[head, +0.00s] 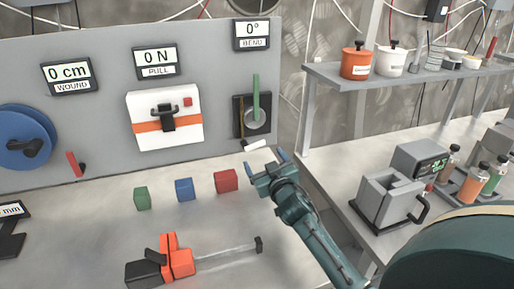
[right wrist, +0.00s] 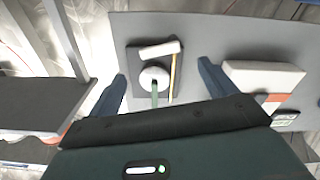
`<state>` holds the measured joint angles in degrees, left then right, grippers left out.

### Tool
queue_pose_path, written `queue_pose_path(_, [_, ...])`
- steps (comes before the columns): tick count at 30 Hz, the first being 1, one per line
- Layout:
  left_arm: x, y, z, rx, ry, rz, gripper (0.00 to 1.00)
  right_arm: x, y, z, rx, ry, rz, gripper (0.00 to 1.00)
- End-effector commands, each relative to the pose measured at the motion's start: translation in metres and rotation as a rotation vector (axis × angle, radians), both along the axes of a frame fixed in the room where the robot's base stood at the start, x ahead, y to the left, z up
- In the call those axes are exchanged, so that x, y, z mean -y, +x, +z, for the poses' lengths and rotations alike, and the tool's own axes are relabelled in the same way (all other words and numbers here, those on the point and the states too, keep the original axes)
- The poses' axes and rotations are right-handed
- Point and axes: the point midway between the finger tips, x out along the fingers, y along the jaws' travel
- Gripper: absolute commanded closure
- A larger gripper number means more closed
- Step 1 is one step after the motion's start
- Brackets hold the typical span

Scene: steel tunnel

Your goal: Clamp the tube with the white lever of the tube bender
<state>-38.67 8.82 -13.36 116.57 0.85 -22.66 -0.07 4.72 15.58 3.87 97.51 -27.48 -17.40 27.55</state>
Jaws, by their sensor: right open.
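The tube bender is on the grey panel under the display that reads 0° BEND. It has a dark plate (head: 239,104), a round grey die (head: 256,118), an upright green lever (head: 256,92) and a white lever (head: 254,145) at its lower edge. The bender's white lever (right wrist: 160,49) also shows in the right wrist view, near a thin yellowish rod (right wrist: 173,75) that may be the tube. My right gripper (head: 267,162) is open and empty, just below and in front of the white lever, not visibly touching it. My left gripper is not in view.
A white box with a black handle (head: 183,132) is on the panel to the left. Green (head: 142,199), blue (head: 185,190) and red (head: 227,181) blocks and an orange clamp tool (head: 181,264) are on the bench. A shelf (head: 335,75) stands at right.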

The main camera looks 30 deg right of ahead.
Motion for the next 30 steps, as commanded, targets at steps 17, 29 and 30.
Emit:
queue_pose_path(17, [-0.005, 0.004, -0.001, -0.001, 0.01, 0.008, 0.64, 0.016, 0.066, -0.001, -0.002, 0.0, 0.0, 0.16])
queue_pose_path(29, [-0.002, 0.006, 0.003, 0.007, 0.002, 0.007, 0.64, 0.016, 0.066, -0.001, -0.001, 0.0, 0.0, 0.29])
queue_pose_path(30, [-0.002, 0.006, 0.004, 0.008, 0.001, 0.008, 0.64, 0.016, 0.066, -0.001, -0.001, 0.0, 0.0, 0.33])
